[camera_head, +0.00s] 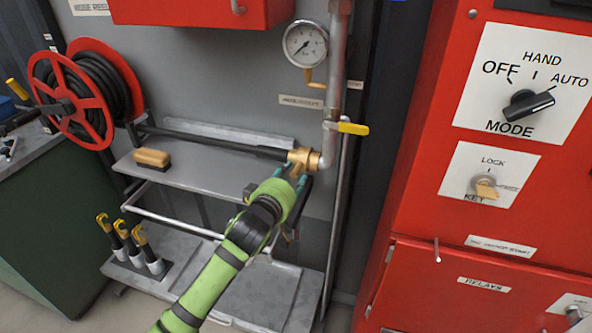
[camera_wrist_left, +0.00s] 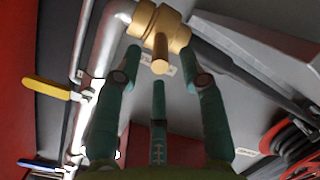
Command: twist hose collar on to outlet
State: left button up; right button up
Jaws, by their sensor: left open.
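The brass hose collar (camera_head: 301,158) sits between the black hose (camera_head: 215,142) and the silver pipe outlet (camera_head: 327,160). In the left wrist view the collar (camera_wrist_left: 165,22) shows large, with a short round lug pointing at the camera. The outlet elbow (camera_wrist_left: 118,18) meets it on the left and the hose (camera_wrist_left: 255,75) leaves on the right. I cannot tell whether the collar is screwed on. My left gripper (camera_head: 293,180) is just below and in front of the collar. Its teal fingers (camera_wrist_left: 160,62) are open, spread either side of the lug, with nothing held. My right gripper is not in view.
A yellow valve lever (camera_head: 352,128) and a gauge (camera_head: 305,44) are on the pipe above. A red hose reel (camera_head: 72,100) is at left, a red control cabinet (camera_head: 420,200) at right.

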aim_at(296, 168)
pick_arm(q)
jog(key=shift+x, duration=2.1)
jog(key=shift+c, duration=0.4)
grip_shut()
